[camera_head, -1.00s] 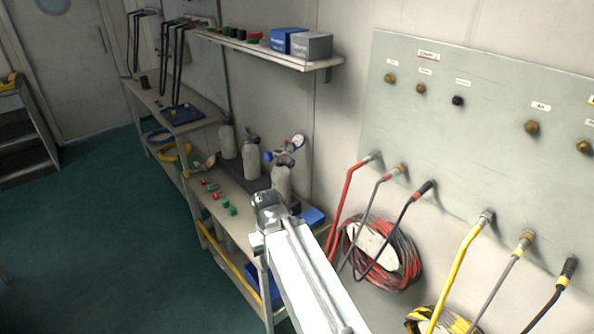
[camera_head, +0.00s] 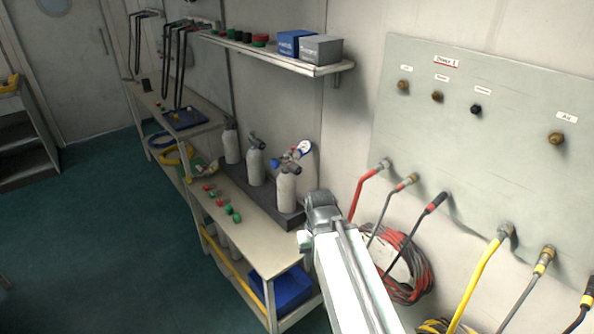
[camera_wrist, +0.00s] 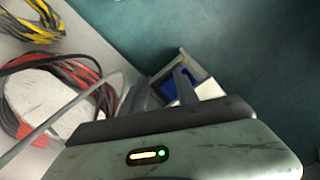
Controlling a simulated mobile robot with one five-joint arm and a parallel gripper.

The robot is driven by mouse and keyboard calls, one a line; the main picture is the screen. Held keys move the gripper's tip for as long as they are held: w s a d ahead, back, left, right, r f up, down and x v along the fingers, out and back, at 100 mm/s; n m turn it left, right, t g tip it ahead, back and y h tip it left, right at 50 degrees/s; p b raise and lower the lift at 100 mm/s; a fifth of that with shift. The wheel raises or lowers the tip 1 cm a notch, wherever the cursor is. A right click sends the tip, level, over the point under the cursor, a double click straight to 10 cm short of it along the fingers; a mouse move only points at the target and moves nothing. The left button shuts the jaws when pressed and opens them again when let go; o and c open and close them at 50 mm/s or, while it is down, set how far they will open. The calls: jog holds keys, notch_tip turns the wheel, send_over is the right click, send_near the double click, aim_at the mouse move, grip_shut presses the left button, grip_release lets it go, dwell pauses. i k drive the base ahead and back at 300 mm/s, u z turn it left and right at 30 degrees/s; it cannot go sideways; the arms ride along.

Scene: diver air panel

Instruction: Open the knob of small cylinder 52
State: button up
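Three small grey cylinders stand upright on a dark base on the bench in the head view: a far one (camera_head: 231,146), a middle one (camera_head: 255,167) and a near one (camera_head: 287,192). Each has a dark valve top. The near one carries a regulator with a round gauge (camera_head: 305,147). I cannot read which is 52. My arm reaches up in front of the bench, to the right of the near cylinder, apart from them all. My gripper (camera_wrist: 163,92) shows in the wrist view with its two dark fingers apart and nothing seen between them but background. No cylinder shows there.
The bench (camera_head: 258,238) has red and green caps on top and a blue bin (camera_head: 288,290) below. A shelf (camera_head: 290,62) with boxes overhangs behind the cylinders. The wall panel (camera_head: 480,150) with hoses stands right. Teal floor (camera_head: 120,240) is open on the left.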

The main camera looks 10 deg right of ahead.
aim_at(295, 168)
jog(key=i, duration=0.45)
jog(key=k, duration=0.5)
jog(key=u, duration=1.3)
jog(key=i, duration=0.5)
jog(key=z, duration=0.15)
